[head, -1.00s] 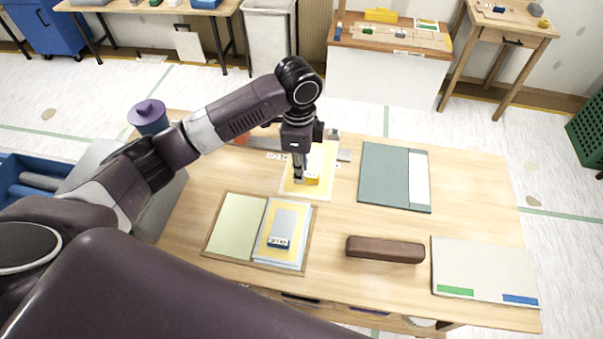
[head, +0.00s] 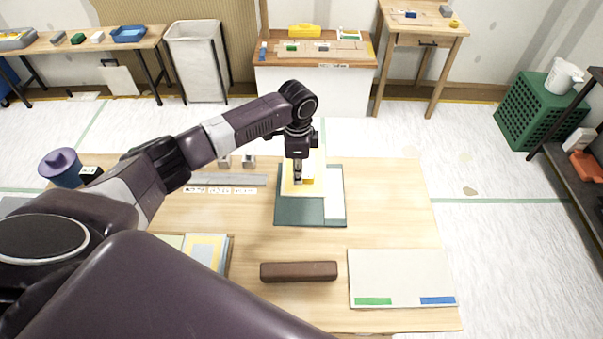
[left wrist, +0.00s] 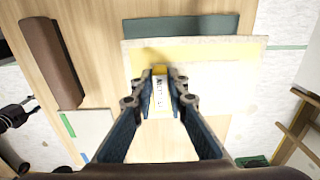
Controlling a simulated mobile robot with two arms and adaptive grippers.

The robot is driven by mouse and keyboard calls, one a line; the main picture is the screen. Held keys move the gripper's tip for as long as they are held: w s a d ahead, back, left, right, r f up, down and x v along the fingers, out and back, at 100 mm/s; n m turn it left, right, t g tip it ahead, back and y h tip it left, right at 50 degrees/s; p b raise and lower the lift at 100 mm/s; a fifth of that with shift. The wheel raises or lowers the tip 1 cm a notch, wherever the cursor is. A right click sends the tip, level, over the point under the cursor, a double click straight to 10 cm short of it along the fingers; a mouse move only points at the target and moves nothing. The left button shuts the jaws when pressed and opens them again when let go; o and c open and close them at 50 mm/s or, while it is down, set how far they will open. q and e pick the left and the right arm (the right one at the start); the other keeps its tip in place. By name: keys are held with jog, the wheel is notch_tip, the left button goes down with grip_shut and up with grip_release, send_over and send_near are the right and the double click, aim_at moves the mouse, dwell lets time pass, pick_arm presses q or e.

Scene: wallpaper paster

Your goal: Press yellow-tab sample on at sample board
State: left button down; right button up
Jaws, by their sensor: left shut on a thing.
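My left gripper (head: 298,182) is shut on the yellow tab (head: 308,180) of a pale, yellow-edged sample sheet (head: 319,157). In the left wrist view the lettered tab (left wrist: 160,95) sits between the fingertips (left wrist: 160,72). The sheet (left wrist: 215,50) is over part of the dark green board with a white strip (head: 290,213); whether it touches is unclear. A pale board with green and blue labels (head: 400,275) lies at front right. Which board is the sample board is not clear. A dark part (left wrist: 15,115) at the left wrist view's edge looks like my right gripper; its jaws are too small to judge.
A brown block (head: 298,271) lies in front of the green board. A tray with pale sheets (head: 205,250) is at front left, partly hidden by my arm.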

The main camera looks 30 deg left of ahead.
pick_arm(q)
jog(key=shift+r+p, duration=0.1)
jog(key=shift+p, duration=0.25)
jog(key=shift+d+f, duration=0.1)
jog(key=shift+f, duration=0.15)
notch_tip(320, 180, down, 8)
jog(key=b, duration=0.4)
jog(key=shift+f+b, duration=0.1)
jog(key=shift+b, duration=0.3)
jog(key=shift+f, duration=0.3)
jog(key=shift+f+b, duration=0.3)
jog(key=shift+f+b, duration=0.7)
jog(key=shift+f, duration=0.45)
dwell(1.1)
